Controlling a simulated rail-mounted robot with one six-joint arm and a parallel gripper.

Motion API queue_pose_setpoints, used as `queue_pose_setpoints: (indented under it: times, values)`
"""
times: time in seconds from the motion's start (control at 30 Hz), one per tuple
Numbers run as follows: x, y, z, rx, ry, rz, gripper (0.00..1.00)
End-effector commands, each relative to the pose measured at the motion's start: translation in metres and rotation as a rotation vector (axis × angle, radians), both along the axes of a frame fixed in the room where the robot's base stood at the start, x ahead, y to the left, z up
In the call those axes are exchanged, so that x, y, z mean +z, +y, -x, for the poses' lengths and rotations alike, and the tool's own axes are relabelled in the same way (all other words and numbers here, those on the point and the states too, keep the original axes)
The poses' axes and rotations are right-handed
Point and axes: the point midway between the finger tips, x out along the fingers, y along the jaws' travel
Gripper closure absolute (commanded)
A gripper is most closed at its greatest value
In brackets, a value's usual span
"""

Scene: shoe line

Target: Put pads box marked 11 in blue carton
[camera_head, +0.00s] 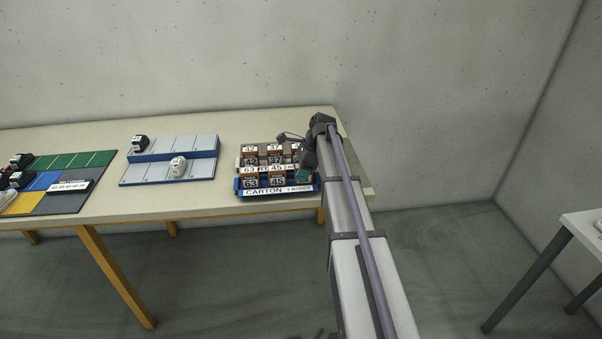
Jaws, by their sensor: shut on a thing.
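The blue carton (240,192) stands at the right end of the long table, with a white label reading CARTON on its front. My gripper (304,172) is over the carton's right end, pointing down, shut on a small teal box (303,176). The jaws are small and partly hidden by my wrist. No number shows on the teal box, and I cannot tell whether it touches the carton floor. No label 11 is readable.
A blue-grey stepped rack (200,170) with two shoe-like items stands left of the carton. Farther left lies a coloured sorting board (75,160) with dark items. Bare tabletop (228,175) lies between rack and carton. A white table (585,225) stands at far right.

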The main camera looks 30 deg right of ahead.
Motion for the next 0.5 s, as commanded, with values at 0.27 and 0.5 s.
queue_pose_setpoints:
  times: [0.27,0.5]
  values:
    - [-0.0023,0.0,0.0,0.0,0.0,0.0,0.32]
    - [-0.0023,0.0,0.0,0.0,0.0,0.0,0.26]
